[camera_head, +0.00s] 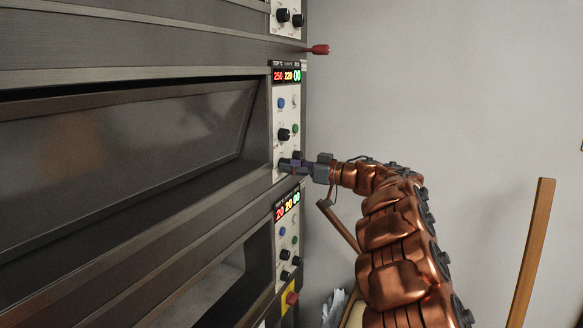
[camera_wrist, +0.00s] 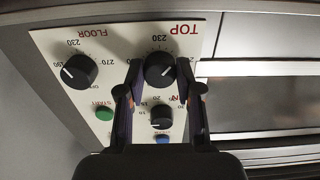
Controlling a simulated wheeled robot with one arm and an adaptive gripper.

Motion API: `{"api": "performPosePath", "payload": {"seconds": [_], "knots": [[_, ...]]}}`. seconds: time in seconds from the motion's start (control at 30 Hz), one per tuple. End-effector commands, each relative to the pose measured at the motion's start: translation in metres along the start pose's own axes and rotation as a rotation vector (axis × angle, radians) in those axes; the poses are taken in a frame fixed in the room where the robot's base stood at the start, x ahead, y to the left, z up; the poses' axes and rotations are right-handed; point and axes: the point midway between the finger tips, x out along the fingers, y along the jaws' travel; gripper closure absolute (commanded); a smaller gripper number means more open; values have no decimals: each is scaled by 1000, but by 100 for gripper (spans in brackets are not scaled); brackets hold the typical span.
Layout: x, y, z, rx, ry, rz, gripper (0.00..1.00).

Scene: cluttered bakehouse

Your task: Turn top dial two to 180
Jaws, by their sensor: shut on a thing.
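The top dial (camera_wrist: 160,69) is a round black knob under the red word TOP, which appears upside down in the wrist view. Its pale pointer mark shows, but I cannot read its exact setting. My gripper (camera_wrist: 160,80) has one finger on each side of this dial and is shut on it. In the head view my gripper (camera_head: 288,165) is at the lower end of the middle deck's control panel (camera_head: 281,148) and hides the dial. The display (camera_head: 286,76) above reads 250, 220 and 00.
The floor dial (camera_wrist: 79,71) sits beside the top dial. A smaller knob (camera_wrist: 161,116), a green button (camera_wrist: 104,115) and a blue button are close by. A red-tipped handle (camera_head: 319,49) sticks out higher up. A lower panel shows 20, 20, 00 (camera_head: 287,206).

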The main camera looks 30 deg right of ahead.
Motion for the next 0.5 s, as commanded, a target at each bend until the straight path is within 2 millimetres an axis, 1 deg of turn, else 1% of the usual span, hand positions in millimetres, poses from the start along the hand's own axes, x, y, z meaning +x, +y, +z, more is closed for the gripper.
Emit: {"api": "performPosePath", "payload": {"seconds": [0.27, 0.5], "knots": [[0, 0, 1, -108, 1, 0, 100], [0, 0, 2, -307, 1, 0, 100]]}}
